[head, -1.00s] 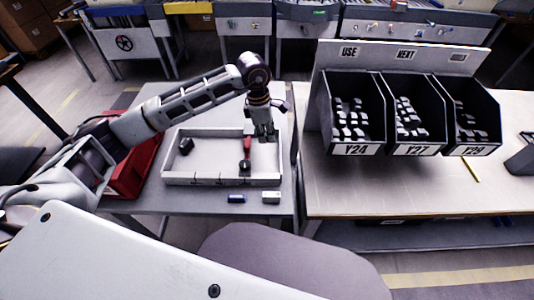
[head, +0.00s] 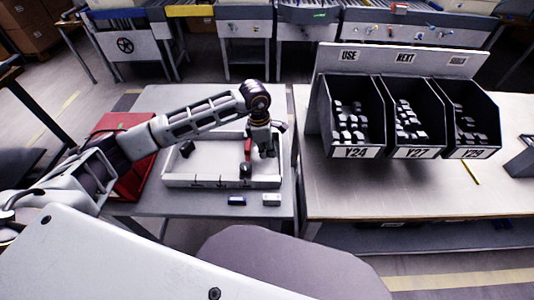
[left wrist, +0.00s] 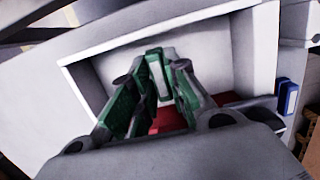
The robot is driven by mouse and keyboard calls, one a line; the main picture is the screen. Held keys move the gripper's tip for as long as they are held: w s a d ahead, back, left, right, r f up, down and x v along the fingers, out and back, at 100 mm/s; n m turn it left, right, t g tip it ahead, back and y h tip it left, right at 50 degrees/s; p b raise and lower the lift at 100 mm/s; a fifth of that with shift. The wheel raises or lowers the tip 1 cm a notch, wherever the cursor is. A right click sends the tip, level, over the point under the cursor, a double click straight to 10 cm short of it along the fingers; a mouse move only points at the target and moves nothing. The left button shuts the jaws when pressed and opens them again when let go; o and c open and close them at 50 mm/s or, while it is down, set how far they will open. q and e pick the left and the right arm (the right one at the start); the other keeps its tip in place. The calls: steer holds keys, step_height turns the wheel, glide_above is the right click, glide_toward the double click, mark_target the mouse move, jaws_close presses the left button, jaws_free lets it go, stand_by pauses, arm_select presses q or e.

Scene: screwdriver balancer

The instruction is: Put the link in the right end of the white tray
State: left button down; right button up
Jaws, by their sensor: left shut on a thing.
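The white tray (head: 222,182) stands on the grey table in the head view, and its wall also shows in the left wrist view (left wrist: 180,38). My left gripper (head: 267,154) points down in the right end of the tray. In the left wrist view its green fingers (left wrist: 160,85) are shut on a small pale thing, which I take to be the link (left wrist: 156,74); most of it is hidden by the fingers. I cannot tell whether it touches the tray floor. My right gripper is not in view.
A red case (head: 122,165) is at the left.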

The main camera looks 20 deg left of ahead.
arm_select(q)
steer(key=shift+f, duration=1.2)
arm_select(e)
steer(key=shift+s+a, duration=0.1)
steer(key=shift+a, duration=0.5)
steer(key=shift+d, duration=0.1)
